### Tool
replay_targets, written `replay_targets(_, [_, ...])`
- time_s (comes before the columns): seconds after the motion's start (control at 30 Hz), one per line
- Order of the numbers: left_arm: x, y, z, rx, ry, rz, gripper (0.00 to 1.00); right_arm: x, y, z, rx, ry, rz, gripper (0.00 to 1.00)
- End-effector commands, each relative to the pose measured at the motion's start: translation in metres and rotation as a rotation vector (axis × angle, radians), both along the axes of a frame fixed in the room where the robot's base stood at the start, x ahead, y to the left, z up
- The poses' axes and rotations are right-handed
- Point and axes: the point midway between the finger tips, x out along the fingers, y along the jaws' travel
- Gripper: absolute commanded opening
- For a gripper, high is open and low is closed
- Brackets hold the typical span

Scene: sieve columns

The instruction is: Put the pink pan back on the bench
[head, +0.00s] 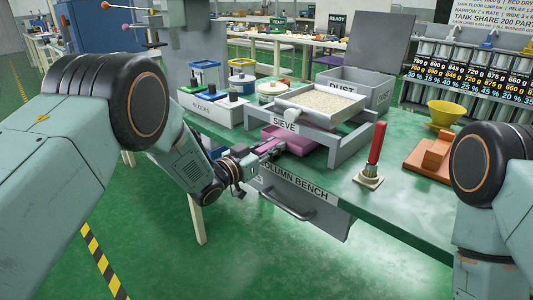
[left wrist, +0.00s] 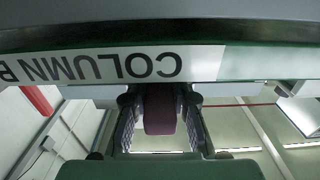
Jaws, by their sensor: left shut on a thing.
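The pink pan (head: 293,137) sits low under the sieve (head: 322,104), partly hidden by the sieve's frame. Its handle points toward the front left. My left gripper (head: 262,152) reaches in at the bench's front edge and is shut on the pan's handle. In the left wrist view, the dark pink handle (left wrist: 160,108) lies between the two fingers of the left gripper (left wrist: 160,125). I cannot tell whether the pan touches the bench (head: 405,191). My right arm shows at the right edge, but its gripper is out of view.
A red-handled brush (head: 376,145) stands on the bench right of the sieve. Farther right are an orange block (head: 431,154) and a yellow funnel (head: 444,113). A grey dust box (head: 357,88) stands behind the sieve, and a white blooms tray (head: 212,105) to its left. Bare green bench lies in front of the brush.

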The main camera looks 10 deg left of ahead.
Motion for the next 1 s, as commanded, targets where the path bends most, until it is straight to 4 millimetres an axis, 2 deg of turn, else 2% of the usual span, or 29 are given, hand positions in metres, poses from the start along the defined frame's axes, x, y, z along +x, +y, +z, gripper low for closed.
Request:
replay_targets(0.43, [0.022,-0.017,-0.001,0.000,-0.001,-0.001,0.00,0.000,0.000,-0.017,0.000,0.000,0.000,0.40])
replay_targets(1.0, [0.026,-0.020,0.001,-0.001,-0.001,0.000,0.00,0.000,0.000,-0.019,0.000,0.000,0.000,0.40])
